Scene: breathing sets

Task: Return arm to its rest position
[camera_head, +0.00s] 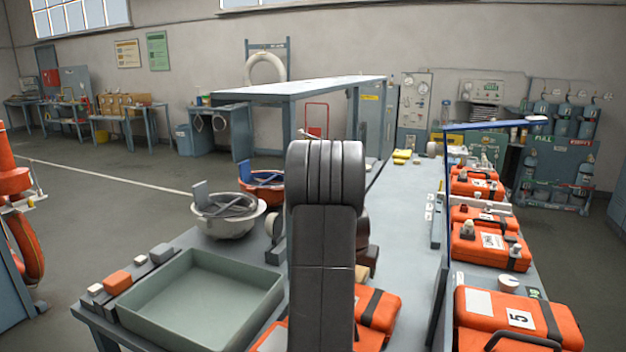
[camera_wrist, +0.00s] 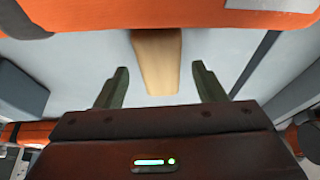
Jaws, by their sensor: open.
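My arm rises in the middle of the head view and hides part of the table behind it. My gripper (camera_wrist: 160,88) shows in the wrist view with its two dark green fingers spread apart. It is open, with nothing held between the fingers. A tan block-like piece (camera_wrist: 156,60) shows beyond the fingertips, below an orange case (camera_wrist: 130,14) at the top of the wrist view. I cannot tell how far the piece is from the fingers. The gripper's fingers are hidden in the head view.
A grey-green tray (camera_head: 205,300) sits at the table's front left, with small blocks beside it. A metal bowl (camera_head: 228,222) stands behind it. Several orange cases (camera_head: 490,246) line the right side, behind an upright divider (camera_head: 440,240). Open floor (camera_head: 100,215) lies to the left.

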